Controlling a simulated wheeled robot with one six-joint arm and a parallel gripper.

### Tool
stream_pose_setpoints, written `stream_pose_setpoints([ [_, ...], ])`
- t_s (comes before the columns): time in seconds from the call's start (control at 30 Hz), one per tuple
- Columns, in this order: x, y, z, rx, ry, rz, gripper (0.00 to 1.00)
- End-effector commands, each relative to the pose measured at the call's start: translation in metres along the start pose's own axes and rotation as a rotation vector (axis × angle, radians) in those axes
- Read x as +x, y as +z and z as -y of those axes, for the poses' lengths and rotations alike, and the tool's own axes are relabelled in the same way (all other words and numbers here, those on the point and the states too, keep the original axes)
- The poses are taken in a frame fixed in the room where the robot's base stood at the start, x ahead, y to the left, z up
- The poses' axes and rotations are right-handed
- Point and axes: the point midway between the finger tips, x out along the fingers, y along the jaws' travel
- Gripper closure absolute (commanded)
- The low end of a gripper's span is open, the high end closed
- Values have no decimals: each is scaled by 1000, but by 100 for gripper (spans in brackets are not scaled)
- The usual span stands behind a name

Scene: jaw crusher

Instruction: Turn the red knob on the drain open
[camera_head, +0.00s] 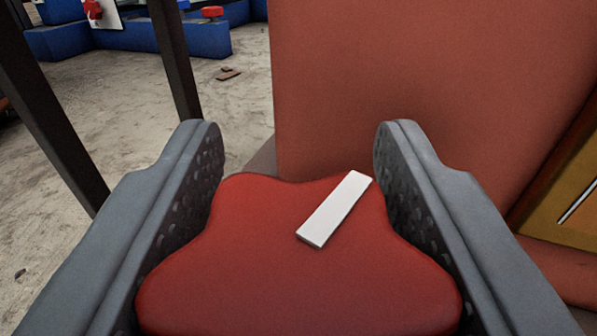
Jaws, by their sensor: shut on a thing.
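The red knob (265,255) fills the lower middle of the view, between the two grey fingers of my gripper (298,165). It is wide, with rounded lobes and a white bar marker (335,210) on its face. The marker slants from lower left to upper right. My gripper is shut on the knob, with the dimpled finger pads against its left and right sides. The drain body beneath the knob is hidden.
A large reddish-brown panel (430,90) stands right behind the knob. A yellow plate (570,205) is at the right edge. Dark posts (50,110) stand at the left. Blue machinery (185,38) with red parts is farther back, across open concrete floor (120,100).

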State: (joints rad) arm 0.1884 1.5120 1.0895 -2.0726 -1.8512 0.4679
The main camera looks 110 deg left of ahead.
Motion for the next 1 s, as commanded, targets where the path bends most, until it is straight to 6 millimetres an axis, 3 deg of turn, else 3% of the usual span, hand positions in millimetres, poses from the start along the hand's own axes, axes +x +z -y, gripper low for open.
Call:
stream_pose_setpoints([
  [0.2, 0, 0, 0, 0, 0, -1, 78],
  [0.23, 0, 0, 0, 0, 0, -1, 51],
  [0.27, 0, 0, 0, 0, 1, -1, 46],
  [0.67, 0, -5, 0, -1, 1, 0, 46],
  [1.0, 0, -53, -1, -1, 1, 0, 46],
])
